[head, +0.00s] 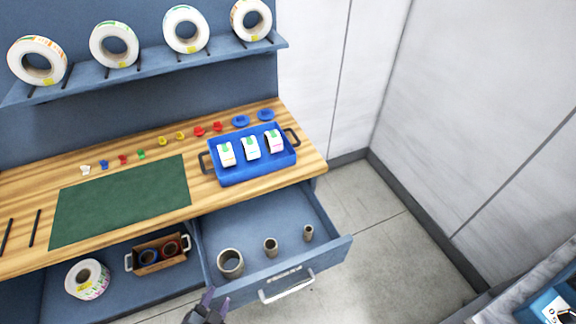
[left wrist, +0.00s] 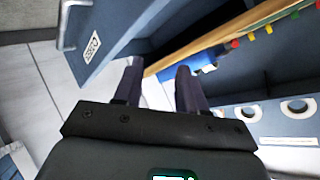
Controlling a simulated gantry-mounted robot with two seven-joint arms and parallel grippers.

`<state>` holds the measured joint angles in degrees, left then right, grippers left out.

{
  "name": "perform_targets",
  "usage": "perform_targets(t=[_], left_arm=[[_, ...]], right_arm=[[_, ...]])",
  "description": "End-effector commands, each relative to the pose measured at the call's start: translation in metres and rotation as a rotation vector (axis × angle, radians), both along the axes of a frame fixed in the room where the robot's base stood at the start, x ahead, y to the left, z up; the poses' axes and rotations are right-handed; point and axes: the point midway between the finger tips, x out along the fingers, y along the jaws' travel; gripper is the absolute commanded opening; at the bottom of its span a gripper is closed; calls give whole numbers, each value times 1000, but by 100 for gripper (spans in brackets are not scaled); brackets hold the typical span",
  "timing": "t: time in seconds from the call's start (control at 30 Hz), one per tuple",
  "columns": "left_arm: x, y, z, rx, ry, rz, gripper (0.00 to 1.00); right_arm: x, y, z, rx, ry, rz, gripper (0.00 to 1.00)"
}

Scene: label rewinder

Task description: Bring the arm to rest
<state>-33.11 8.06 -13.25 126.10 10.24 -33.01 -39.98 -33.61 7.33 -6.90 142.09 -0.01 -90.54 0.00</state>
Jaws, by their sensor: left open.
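My left gripper (head: 206,303) shows at the bottom edge of the head view, just in front of the open drawer. It is open and empty. In the left wrist view its two dark fingers (left wrist: 158,72) stand apart with nothing between them. The rest of the left arm is out of the head view. My right gripper is not seen in either view.
The open drawer (head: 325,248) juts out and holds several grey cores. On the bench stand a blue tray (head: 243,177) with small rolls and a green mat (head: 120,202). Label rolls sit on the upper shelf (head: 150,70). Floor (head: 385,255) right of the drawer is clear.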

Motion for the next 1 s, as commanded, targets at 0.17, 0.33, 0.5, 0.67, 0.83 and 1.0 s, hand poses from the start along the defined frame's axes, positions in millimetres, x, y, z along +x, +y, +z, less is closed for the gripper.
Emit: perform_targets(t=[0.17, 0.33, 0.5, 0.67, 0.83, 1.0], left_arm=[[-26, 19, 26, -150, 255, 134, 41], [-63, 28, 33, -228, 481, 272, 41], [-107, 31, 19, -276, 720, 454, 41], [-109, 31, 65, -304, 727, 495, 41], [-108, 31, 112, -303, 727, 492, 41], [-108, 31, 172, -303, 727, 492, 41]], right_arm=[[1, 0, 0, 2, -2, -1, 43], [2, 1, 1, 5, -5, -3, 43], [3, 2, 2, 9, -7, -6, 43], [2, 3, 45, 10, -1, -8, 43], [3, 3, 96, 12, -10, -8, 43], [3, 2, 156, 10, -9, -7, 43]])
